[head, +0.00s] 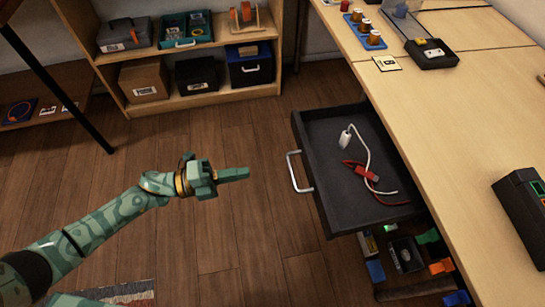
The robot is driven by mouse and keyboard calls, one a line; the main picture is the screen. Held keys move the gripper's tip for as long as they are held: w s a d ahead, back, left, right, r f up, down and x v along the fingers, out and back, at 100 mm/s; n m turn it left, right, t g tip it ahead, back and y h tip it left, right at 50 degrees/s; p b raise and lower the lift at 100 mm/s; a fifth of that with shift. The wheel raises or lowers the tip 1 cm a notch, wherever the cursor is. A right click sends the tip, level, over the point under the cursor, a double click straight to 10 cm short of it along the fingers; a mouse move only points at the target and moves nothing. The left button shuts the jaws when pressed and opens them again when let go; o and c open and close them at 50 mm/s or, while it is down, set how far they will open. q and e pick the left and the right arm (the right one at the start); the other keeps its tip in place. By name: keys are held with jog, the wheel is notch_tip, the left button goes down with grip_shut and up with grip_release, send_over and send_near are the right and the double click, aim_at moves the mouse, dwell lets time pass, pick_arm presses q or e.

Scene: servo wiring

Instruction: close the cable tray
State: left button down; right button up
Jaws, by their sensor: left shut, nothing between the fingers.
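The cable tray (321,207) is a dark drawer pulled out from under the wooden workbench, with a pale metal handle (293,172) on its left-facing front. Inside it lie a white cable (366,157) with a white plug and a red connector (368,172) with red leads. My left gripper (247,173) is shut and empty, pointing right over the floor. In the picture it is a short gap left of the handle and apart from it. My right gripper is not in view.
The workbench (450,110) carries several small jars, a black device (432,53) and another dark device (525,215). Below the drawer are small coloured parts and bins. A wooden shelf (200,97) with boxes stands at the back. The floor around my left gripper is clear.

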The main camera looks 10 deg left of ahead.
pick_arm(q)
jog(key=x, duration=0.3)
jog(key=b, duration=0.2)
send_near(307, 161)
jog(key=x, duration=0.5)
jog(key=shift+d+r, duration=0.1)
jog(key=shift+d, duration=0.15)
jog(key=shift+w+d, duration=0.1)
jog(key=shift+d, duration=0.25)
jog(key=shift+w+d, duration=0.1)
jog(key=shift+d, duration=0.2)
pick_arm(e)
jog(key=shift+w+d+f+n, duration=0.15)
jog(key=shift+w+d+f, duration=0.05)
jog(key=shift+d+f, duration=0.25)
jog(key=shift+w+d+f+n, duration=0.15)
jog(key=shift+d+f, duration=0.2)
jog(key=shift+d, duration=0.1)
pick_arm(q)
jog(key=shift+r, duration=0.1)
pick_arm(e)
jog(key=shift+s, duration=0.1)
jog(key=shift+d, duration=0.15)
